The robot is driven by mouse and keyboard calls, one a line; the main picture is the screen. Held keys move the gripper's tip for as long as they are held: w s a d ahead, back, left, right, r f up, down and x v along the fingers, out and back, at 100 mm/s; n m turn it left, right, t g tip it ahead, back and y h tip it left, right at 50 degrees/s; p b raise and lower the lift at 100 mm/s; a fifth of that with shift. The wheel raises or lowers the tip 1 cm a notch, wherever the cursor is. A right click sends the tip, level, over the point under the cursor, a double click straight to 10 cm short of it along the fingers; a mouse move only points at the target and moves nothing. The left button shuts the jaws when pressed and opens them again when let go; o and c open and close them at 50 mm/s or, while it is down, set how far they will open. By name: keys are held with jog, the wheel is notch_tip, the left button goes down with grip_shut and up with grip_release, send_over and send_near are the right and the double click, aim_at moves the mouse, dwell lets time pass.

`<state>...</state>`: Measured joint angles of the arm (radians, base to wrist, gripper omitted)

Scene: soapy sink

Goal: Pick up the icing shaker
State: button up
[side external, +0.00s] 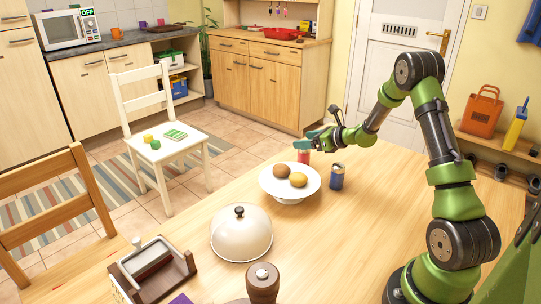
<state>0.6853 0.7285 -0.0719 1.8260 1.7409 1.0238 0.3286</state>
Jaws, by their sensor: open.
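A small red cylinder (303,156), possibly the icing shaker, stands on the table behind the white bowl, which hides its lower part. A blue can-like cylinder (337,178) with a silvery top stands upright to the right of the bowl. No label is readable, so I cannot tell for sure which is the shaker. My gripper (308,144) is open, with teal fingers right at the top of the red cylinder. I cannot tell whether they are around it or just above it, or whether they touch it.
The white footed bowl (267,182) holds a brown and a yellow round item, close below my gripper. A domed cover (241,236), a wooden caddy (152,272) and a brown mill (262,282) stand nearer the front. The table (365,240) is clear right of the dome.

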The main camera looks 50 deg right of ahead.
aim_at(299, 151)
notch_tip(299, 151, down, 4)
jog(key=shift+f, duration=0.25)
jog(key=shift+r+x, duration=0.1)
jog(key=shift+x, duration=0.6)
jog(key=shift+r+x, duration=0.15)
jog(key=shift+x, duration=0.55)
jog(key=shift+w, duration=0.1)
jog(key=shift+c, duration=0.3)
jog(key=c, duration=1.1)
